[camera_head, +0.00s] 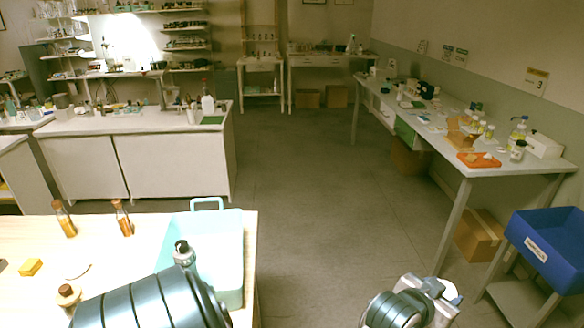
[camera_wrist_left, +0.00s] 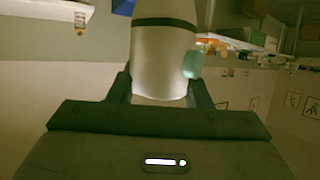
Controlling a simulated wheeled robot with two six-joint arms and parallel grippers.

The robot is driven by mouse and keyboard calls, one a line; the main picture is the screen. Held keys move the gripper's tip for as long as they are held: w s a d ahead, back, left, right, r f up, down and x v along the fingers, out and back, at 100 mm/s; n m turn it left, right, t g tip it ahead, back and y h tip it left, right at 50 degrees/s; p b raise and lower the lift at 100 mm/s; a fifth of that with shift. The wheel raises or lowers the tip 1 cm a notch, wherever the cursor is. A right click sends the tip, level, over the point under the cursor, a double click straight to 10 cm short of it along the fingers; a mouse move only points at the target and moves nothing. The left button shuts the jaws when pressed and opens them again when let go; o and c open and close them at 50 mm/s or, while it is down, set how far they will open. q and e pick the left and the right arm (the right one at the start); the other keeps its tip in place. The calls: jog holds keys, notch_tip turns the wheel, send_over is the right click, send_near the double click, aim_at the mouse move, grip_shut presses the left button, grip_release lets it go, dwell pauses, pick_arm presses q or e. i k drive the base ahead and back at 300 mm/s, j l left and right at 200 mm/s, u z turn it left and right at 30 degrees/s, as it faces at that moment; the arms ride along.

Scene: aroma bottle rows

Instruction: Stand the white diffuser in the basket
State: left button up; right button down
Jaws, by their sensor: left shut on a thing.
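The white diffuser (camera_wrist_left: 165,60) is a pale cylinder with a dark band. In the left wrist view it sits between the two fingers of my left gripper (camera_wrist_left: 162,90), which is shut on it. The far end is cut off by the picture edge. In the head view my left gripper (camera_head: 438,290) is at the bottom, right of the table and over the floor; the diffuser is mostly hidden there. The pale teal basket (camera_head: 228,232) stands on the table's right end, apart from the gripper. My right gripper does not show.
A dark-capped bottle (camera_head: 184,256) shows at the basket's left side, partly behind my arm. Amber bottles (camera_head: 65,222) (camera_head: 123,221), a cork-topped bottle (camera_head: 69,294) and a yellow block (camera_head: 30,267) are on the table (camera_head: 25,235). A blue bin (camera_head: 550,245) stands right. The middle floor is clear.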

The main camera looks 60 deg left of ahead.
aim_at(209, 252)
jog(key=i+l, duration=0.15)
jog(key=i, duration=0.55)
jog(key=i+u, duration=0.15)
jog(key=u, duration=0.3)
jog(key=i+u, duration=0.1)
jog(key=u, duration=0.4)
jog(key=i+l+u, duration=0.15)
jog(key=u, duration=0.3)
